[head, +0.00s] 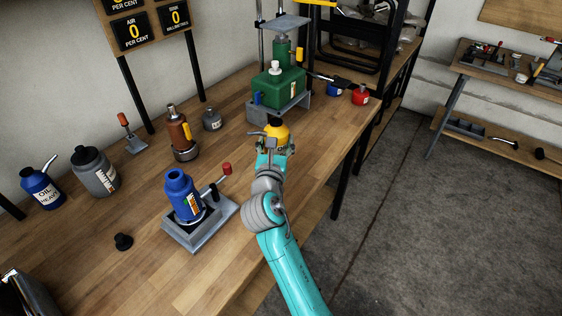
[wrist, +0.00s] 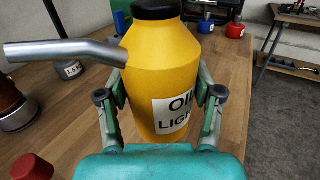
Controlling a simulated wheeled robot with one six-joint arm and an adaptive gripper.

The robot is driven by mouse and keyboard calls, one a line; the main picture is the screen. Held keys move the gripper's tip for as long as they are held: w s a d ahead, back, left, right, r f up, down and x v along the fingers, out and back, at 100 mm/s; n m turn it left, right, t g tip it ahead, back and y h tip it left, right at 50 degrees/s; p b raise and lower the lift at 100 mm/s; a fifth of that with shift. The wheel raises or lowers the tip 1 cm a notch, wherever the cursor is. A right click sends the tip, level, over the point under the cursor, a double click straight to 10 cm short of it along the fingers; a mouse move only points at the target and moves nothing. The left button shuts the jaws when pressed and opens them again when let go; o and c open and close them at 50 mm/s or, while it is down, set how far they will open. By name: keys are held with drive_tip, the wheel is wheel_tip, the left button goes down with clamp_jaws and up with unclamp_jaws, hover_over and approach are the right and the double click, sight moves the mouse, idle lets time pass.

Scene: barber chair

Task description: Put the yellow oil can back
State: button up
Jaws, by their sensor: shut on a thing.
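The yellow oil can (head: 276,131) has a dark cap and a grey spout pointing left. In the wrist view the yellow oil can (wrist: 165,75) stands upright between my fingers, its label reading "OIL LIGHT" partly covered. My gripper (head: 275,148) is shut on it, over the right part of the wooden bench (head: 330,130). My gripper also shows in the wrist view (wrist: 160,98), one finger on each side of the can. Whether the can's base touches the bench is hidden.
A green press (head: 278,88) stands just behind the can. A blue jack (head: 182,195) on a grey stand is left of my arm. A red can (head: 361,95) and a small blue can (head: 334,89) sit at the back right. A blue heavy-oil can (head: 42,187) stands far left.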

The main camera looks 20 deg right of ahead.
drive_tip(key=shift+f, duration=3.25)
drive_tip(key=o, duration=1.7)
drive_tip(key=shift+f, duration=0.2)
drive_tip(key=shift+r, duration=0.2)
drive_tip(key=v, duration=1.2)
